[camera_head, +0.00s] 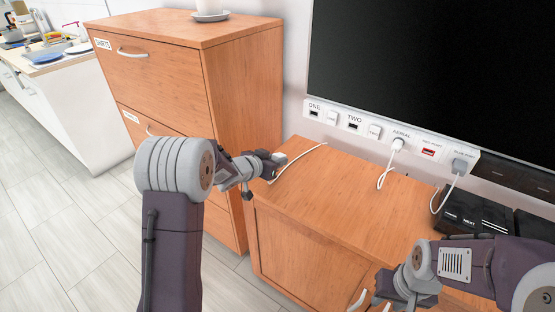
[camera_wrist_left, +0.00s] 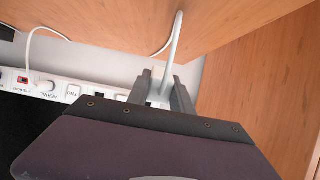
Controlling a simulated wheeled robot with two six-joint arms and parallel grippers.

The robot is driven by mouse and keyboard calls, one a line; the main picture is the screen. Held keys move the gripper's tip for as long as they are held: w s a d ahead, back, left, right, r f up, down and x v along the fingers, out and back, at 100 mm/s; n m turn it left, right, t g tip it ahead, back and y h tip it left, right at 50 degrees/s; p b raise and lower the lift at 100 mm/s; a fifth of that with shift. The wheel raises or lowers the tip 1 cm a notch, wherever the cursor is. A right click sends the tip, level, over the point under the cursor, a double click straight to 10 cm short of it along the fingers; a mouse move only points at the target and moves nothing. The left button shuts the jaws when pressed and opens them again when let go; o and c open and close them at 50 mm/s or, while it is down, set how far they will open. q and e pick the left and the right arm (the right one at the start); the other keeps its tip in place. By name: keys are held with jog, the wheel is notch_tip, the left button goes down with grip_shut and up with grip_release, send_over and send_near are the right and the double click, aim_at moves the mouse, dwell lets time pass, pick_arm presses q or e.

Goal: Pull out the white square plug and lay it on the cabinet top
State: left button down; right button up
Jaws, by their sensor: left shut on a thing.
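My left gripper (camera_head: 272,160) is shut on the white square plug (camera_head: 279,157), off the socket strip. In the head view it is near the far left corner of the low cabinet's top (camera_head: 345,200). In the left wrist view the plug (camera_wrist_left: 158,92) sits between the two grey fingers (camera_wrist_left: 161,90), with its white cable (camera_wrist_left: 175,45) rising from it. The sockets ONE (camera_head: 314,113) and TWO (camera_head: 353,126) look empty. My right gripper (camera_head: 392,290) is low at the front right; its fingers are not clear.
A white plug (camera_head: 397,145) sits in AERIAL and a grey plug (camera_head: 460,165) in the blue port, with cables hanging onto the cabinet. A tall drawer cabinet (camera_head: 245,110) stands left. A black box (camera_head: 475,212) lies at right. The middle of the low cabinet top is clear.

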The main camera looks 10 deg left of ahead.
aim_at(277, 180)
pick_arm(q)
jog(key=shift+f+b, duration=2.75)
jog(key=shift+b, duration=0.15)
jog(key=shift+r, duration=0.1)
jog(key=c, duration=1.1)
grip_release()
jog(key=shift+o, duration=0.2)
jog(key=shift+p+v, duration=1.35)
jog(key=shift+v, duration=1.6)
